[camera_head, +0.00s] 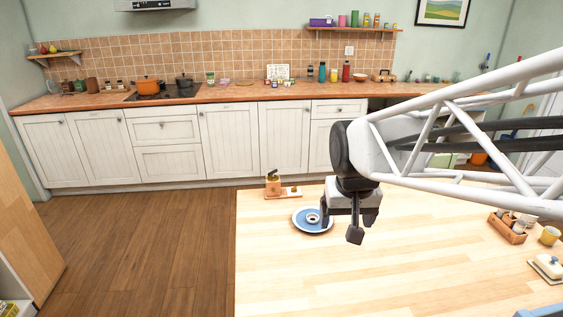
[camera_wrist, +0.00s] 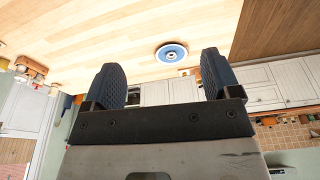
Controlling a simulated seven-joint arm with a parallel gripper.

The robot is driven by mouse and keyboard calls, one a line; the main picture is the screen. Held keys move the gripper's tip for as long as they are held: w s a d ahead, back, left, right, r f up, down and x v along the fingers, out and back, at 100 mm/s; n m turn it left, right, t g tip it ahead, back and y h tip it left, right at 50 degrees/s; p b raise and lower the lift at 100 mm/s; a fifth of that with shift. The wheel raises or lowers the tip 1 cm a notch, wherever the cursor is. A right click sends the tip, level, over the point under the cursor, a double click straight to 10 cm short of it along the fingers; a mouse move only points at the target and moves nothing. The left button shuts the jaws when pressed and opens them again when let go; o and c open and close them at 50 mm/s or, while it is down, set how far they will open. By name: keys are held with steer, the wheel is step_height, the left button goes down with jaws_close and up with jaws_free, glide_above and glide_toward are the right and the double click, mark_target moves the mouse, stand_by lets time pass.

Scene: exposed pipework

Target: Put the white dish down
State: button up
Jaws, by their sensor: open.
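A small white dish (camera_head: 312,218) with a dark middle sits on a round blue plate (camera_head: 300,225) with a pale rim, on the wooden table. My gripper (camera_head: 348,224) is open and empty, above the table and just right of the plate in the head view. In the wrist view the open fingers (camera_wrist: 162,72) hold nothing between them. The white dish (camera_wrist: 171,55) and the blue plate (camera_wrist: 163,48) show beyond them, apart from the fingers.
A wooden holder (camera_head: 272,185) stands behind the plate at the table's far edge. A wooden caddy (camera_head: 507,229), a yellow cup (camera_head: 549,235) and a white butter dish (camera_head: 548,266) are at the right. The front and middle of the table (camera_head: 390,275) are clear.

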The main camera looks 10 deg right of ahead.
steer(key=s+f+n, duration=0.1)
steer(key=s, duration=1.1)
steer(key=shift+s+a, duration=0.3)
steer(key=shift+a, duration=0.05)
stand_by(0.5)
